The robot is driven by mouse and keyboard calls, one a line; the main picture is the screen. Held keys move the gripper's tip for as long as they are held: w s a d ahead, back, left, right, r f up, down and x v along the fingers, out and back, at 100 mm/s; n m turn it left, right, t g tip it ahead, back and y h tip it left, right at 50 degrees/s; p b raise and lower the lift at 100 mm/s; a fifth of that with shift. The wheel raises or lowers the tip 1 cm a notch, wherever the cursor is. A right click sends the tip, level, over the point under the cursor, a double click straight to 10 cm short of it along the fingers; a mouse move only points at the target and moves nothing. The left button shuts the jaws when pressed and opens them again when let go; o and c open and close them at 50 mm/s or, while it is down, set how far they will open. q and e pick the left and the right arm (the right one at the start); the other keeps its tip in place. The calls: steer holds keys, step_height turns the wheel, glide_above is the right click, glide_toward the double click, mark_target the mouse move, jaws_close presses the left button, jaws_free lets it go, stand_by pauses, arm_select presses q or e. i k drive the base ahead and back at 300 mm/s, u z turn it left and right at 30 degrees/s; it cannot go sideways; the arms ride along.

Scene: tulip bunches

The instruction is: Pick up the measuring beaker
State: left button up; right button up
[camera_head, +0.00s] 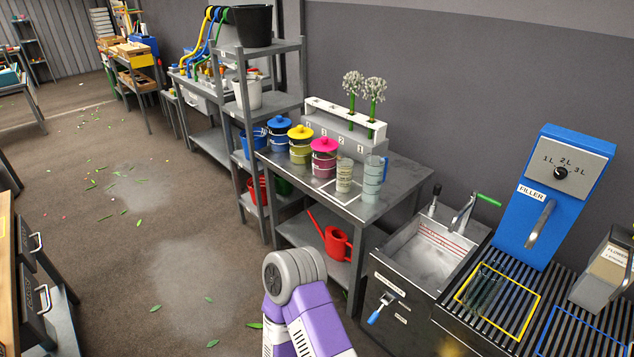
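A pale, see-through measuring beaker (373,180) with a side handle stands upright at the front right corner of the grey metal table (408,180). A smaller pale cup with markings (344,174) stands just left of it. One of my arms, purple with a grey round joint, rises from the bottom middle, in front of the table and well short of the beaker. Neither gripper shows, so their state is hidden.
Blue, yellow and pink lidded pots (324,160) stand left of the beaker. A white rack (345,117) with two white flowers is behind. A red watering can (331,238) sits on the lower shelf. A sink (425,255) and blue filler (553,200) are right. Open floor lies left.

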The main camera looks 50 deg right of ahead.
mark_target(345, 164)
steer(key=z, duration=0.1)
steer(key=i, duration=1.45)
steer(key=z, duration=1.15)
steer(key=i, duration=1.55)
steer(key=z, duration=1.1)
